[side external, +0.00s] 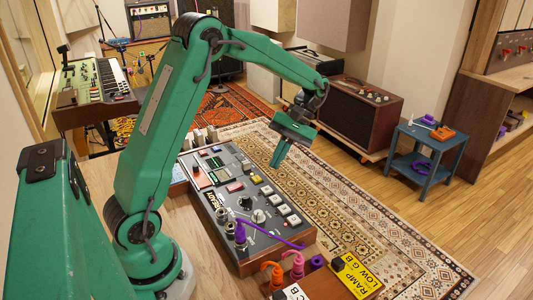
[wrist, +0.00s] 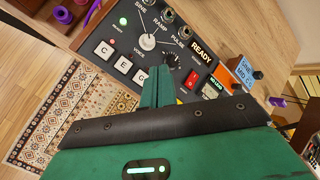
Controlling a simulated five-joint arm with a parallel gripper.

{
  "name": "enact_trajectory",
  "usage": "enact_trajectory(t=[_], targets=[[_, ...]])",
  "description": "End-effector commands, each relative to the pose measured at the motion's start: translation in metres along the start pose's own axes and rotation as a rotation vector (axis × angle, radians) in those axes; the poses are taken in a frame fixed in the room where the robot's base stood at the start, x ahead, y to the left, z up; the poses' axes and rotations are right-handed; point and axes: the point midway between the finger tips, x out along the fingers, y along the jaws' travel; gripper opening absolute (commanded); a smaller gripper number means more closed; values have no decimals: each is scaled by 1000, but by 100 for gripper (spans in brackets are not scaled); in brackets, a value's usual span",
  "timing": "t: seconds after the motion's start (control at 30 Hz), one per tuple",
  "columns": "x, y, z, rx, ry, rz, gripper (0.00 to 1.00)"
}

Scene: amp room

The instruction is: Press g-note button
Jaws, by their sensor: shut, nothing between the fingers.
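The G button (wrist: 139,77) is a white square key, marked with a dark letter, on a dark control panel with a wooden edge (side external: 238,200). In the wrist view it is the last visible key in a row after the C button (wrist: 103,50) and the E button (wrist: 122,64). My gripper (wrist: 157,70) is shut and empty. Its green fingertips show just right of the G button and may hide part of the row. In the side view my gripper (side external: 276,164) hangs above the panel's far right edge, apart from it. The letters are unreadable there.
The panel also has a white knob (wrist: 147,42), a red switch (wrist: 192,78) and a READY label (wrist: 202,52). Purple, pink and orange plugs (side external: 297,265) stand at the near end. A patterned rug (side external: 350,215) covers the floor beyond. A blue side table (side external: 420,150) stands right.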

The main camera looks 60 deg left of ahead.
Motion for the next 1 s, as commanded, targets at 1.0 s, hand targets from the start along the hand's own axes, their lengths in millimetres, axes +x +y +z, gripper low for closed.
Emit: enact_trajectory(t=[1.0], targets=[[34,17,-18,-1,-3,-3,0]])
